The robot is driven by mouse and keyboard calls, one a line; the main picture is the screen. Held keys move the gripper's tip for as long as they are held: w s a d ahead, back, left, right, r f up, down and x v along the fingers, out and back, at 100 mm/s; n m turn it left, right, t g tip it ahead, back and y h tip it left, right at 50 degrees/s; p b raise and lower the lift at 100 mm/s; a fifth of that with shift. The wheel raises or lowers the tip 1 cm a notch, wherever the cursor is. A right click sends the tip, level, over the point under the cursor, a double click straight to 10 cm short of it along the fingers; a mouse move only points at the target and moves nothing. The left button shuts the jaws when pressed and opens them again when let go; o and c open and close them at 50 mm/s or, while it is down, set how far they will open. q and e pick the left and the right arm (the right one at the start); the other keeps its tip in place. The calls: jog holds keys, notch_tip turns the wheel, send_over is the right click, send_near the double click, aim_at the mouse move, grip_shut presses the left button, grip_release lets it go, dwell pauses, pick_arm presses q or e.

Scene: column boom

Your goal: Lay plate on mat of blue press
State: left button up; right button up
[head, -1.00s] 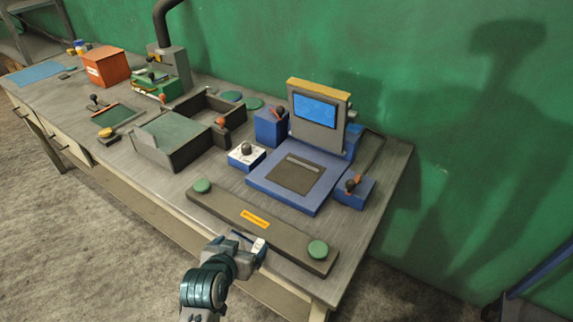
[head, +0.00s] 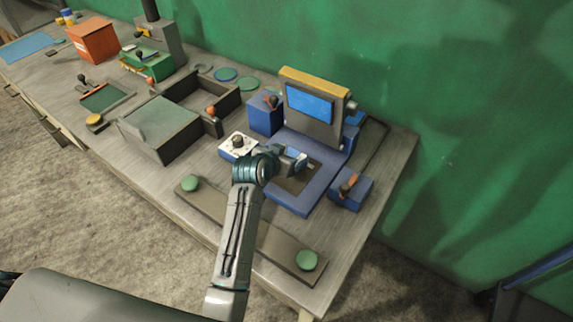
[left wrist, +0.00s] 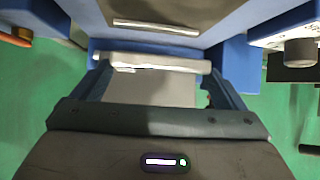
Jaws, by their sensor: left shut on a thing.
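The blue press (head: 295,205) stands near the right end of the bench, with a dark mat (head: 290,186) on its base and its screen head raised behind. My left gripper (head: 303,162) is over the mat, its fingers toward the screen side. In the left wrist view, the left gripper (left wrist: 152,70) is shut on a pale grey piece that seems to be the plate (left wrist: 150,62). The mat also shows there beyond the fingertips (left wrist: 155,12), with a pale bar on it. I cannot tell if the plate touches the mat. My right gripper is not in view.
A white box with a dark knob (head: 237,142) stands left of the press. Blue lever boxes stand at its back left (head: 264,118) and right (head: 350,190). A dark two-button panel (head: 283,246) lies in front. An open dark tray (head: 160,125) is farther left.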

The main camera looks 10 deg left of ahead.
pick_arm(q)
jog(key=shift+f, duration=0.7)
notch_tip(320, 180, down, 3)
jog(key=shift+w+f+p, duration=0.1)
jog(key=shift+f+p, duration=0.1)
jog(key=shift+p, duration=0.4)
jog(key=shift+f, duration=0.3)
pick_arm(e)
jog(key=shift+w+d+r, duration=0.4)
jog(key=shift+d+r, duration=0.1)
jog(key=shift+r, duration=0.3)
pick_arm(q)
jog(key=shift+f, duration=0.1)
jog(key=o, duration=1.2)
jog(key=shift+f, duration=0.1)
jog(key=shift+o, duration=0.2)
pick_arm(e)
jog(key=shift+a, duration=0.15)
